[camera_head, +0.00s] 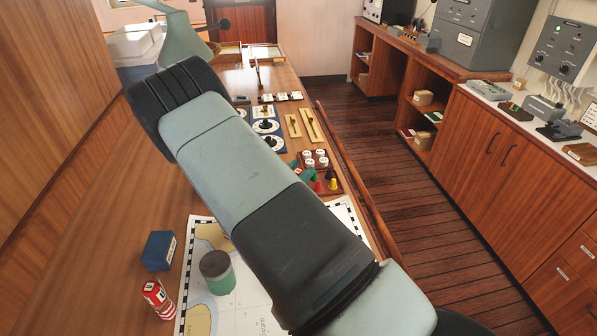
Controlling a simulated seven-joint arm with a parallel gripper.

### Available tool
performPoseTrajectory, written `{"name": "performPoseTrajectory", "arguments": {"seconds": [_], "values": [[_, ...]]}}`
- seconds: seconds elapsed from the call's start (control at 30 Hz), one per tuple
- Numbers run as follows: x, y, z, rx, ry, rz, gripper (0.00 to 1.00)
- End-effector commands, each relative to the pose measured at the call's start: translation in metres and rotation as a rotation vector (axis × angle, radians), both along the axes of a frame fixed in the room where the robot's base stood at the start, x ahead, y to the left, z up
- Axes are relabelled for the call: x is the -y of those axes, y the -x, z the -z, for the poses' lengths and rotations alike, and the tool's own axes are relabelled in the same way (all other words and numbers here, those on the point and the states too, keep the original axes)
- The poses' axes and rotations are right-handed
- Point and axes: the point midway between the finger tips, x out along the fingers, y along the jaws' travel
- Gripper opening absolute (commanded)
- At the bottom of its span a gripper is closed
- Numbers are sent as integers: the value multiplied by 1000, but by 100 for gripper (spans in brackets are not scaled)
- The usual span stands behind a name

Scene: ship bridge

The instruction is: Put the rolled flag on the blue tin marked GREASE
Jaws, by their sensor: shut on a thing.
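A dark blue box-shaped tin (158,251) with a pale label stands on the wooden desk at the lower left, beside the chart. Its label is too small to read. A red-and-white striped item (158,298) with a small label is just in front of it; I cannot tell whether this is the rolled flag. My arm crosses the picture from the lower right to the upper left and covers the middle of the desk. My gripper does not show, nor does anything in it.
A green cylinder with a grey top (217,272) stands on the chart (245,312). Dials and brass instruments lie beyond. Bare desk is at the left.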

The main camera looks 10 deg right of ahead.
Motion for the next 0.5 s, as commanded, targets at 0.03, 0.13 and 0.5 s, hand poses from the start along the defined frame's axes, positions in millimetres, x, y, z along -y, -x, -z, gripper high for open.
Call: {"name": "performPoseTrajectory", "arguments": {"seconds": [0.03, 0.13, 0.5], "values": [[0, 0, -1, 2, -1, 0, 0], [0, 0, -1, 2, -1, 0, 0], [0, 0, 2, 1, -1, -1, 68]]}}
